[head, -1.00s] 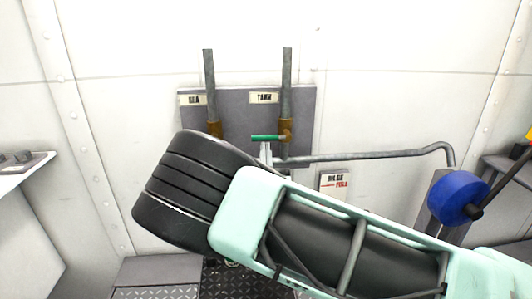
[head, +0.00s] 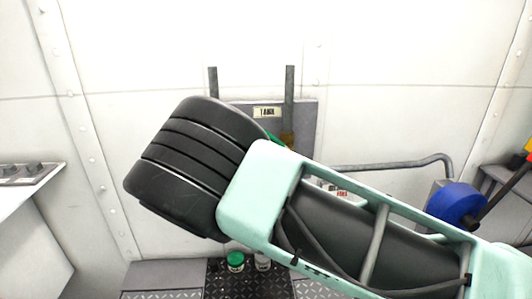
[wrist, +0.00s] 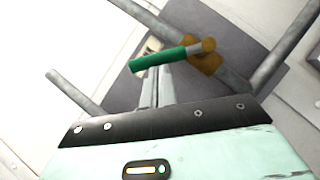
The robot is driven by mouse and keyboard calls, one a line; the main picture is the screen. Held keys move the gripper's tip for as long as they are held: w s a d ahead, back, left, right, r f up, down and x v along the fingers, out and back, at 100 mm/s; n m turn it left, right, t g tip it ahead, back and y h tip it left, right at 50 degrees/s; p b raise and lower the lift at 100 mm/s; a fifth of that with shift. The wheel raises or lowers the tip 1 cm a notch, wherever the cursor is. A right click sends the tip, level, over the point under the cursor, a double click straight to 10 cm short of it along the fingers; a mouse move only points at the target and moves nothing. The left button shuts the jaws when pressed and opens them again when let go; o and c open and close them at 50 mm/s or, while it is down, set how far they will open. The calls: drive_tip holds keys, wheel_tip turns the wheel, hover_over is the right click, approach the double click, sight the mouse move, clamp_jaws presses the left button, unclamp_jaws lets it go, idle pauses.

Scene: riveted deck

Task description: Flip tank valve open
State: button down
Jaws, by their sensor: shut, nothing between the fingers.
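The tank valve has a green lever handle (wrist: 160,60) on a brass body (wrist: 205,58), seen in the wrist view. In the head view only a sliver of the green handle (head: 272,137) and part of the brass body (head: 287,138) show past my arm. The TANK label (head: 267,112) is above them. My gripper (wrist: 154,74) is shut and empty. Its grey fingers reach up to the lower side of the green handle in the wrist view; I cannot tell whether they touch. In the head view my gripper is hidden behind my arm.
A grey backing panel (head: 308,120) carries the pipes. A grey pipe (head: 390,165) runs right toward a blue wheel (head: 455,204). A green-topped jar (head: 235,261) and a pale jar (head: 262,261) stand low on the deck. A white console (head: 25,185) is at left.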

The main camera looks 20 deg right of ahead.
drive_tip(key=d+r+m+g, duration=0.3)
drive_tip(key=r+m+g, duration=0.1)
drive_tip(key=m, duration=0.6)
drive_tip(key=shift+s+d+r+m+g+y+b, duration=0.3)
drive_tip(key=shift+s+d+r+g+y, duration=0.1)
drive_tip(key=shift+g, duration=0.5)
drive_tip(key=shift+w, duration=0.1)
